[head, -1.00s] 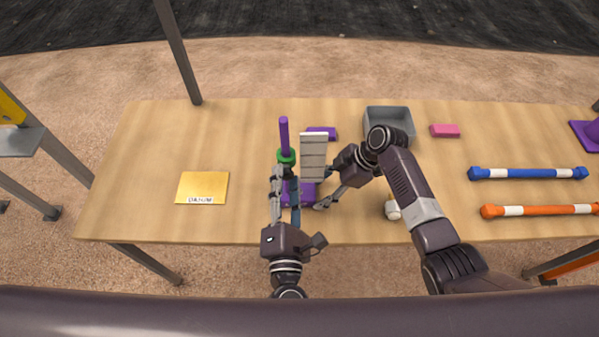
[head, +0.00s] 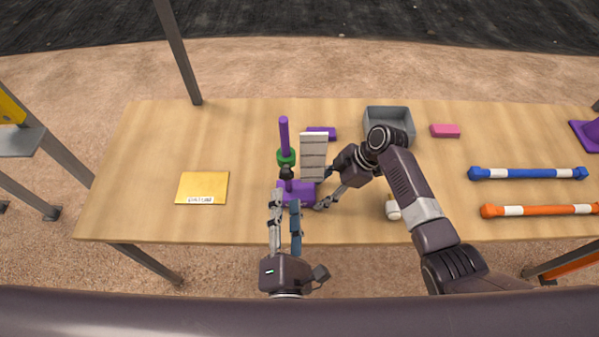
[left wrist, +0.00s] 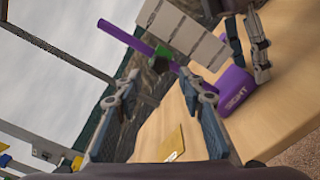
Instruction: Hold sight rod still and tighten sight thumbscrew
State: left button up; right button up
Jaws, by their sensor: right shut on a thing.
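The sight has a purple block base (head: 299,189) marked SIGHT, which also shows in the left wrist view (left wrist: 238,88). A purple rod (head: 284,133) with a green collar (head: 286,157) rises at its left, and a dark knob, seemingly the thumbscrew (head: 286,173), sits below the collar. A pale slatted plate (head: 313,157) stands beside the rod. My right gripper (head: 328,188) is shut at the right side of the base, its grip partly hidden by the plate. My left gripper (head: 285,201) is open and empty, in front of the base, apart from the knob.
A yellow card (head: 202,184) lies to the left. A grey bin (head: 389,117), a pink block (head: 445,130) and a small purple block (head: 322,132) stand behind. A white object (head: 393,210) lies under my right arm. Blue (head: 528,173) and orange (head: 540,210) striped rods lie right.

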pick_arm(q)
jog(key=s, duration=0.7)
jog(key=shift+s, duration=0.25)
pick_arm(e)
jog(key=o, duration=1.4)
jog(key=shift+r, duration=0.1)
jog(key=v, duration=1.2)
